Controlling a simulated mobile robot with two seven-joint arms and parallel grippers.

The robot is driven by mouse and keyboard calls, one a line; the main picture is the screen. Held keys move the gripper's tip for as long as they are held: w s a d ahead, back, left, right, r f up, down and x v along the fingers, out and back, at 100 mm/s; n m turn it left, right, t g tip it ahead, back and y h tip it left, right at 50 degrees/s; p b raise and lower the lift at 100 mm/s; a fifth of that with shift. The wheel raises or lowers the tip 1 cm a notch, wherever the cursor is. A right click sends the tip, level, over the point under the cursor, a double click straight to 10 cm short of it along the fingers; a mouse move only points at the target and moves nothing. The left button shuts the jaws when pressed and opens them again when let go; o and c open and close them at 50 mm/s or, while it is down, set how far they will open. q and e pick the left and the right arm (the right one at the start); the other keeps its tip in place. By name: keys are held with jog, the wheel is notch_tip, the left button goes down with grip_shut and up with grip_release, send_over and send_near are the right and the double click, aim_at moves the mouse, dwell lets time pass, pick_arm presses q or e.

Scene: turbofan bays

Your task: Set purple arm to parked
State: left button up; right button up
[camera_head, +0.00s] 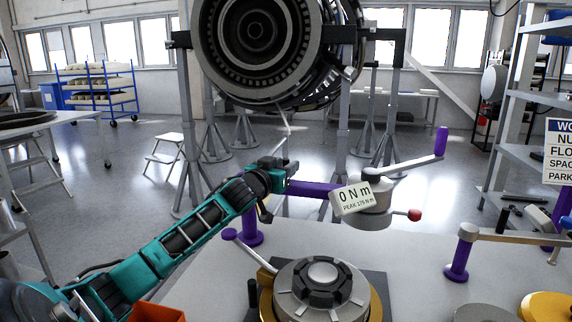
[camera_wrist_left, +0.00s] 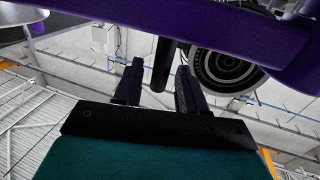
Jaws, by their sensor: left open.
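In the left wrist view a purple bar (camera_wrist_left: 190,22) crosses the top. My left gripper (camera_head: 284,178) is at the bar's left end; its fingertips (camera_wrist_left: 160,72) are apart. A dark rod (camera_wrist_left: 163,65) shows between the fingers in the wrist view; I cannot tell whether they touch it. A grey lever with an upright purple grip (camera_head: 441,141) extends right from the head. My right gripper is not in view.
A grey notched hub (camera_head: 322,290) sits on the bench in front. A purple post (camera_head: 251,228) stands left of it, and another (camera_head: 457,262) with a grey lever stands right. A red knob (camera_head: 414,215) juts from the head. A turbofan (camera_head: 265,45) hangs behind.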

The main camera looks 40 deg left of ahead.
pick_arm(q)
jog(key=shift+w+a, duration=0.15)
jog(key=shift+w, duration=0.45)
grip_shut()
dwell(0.3)
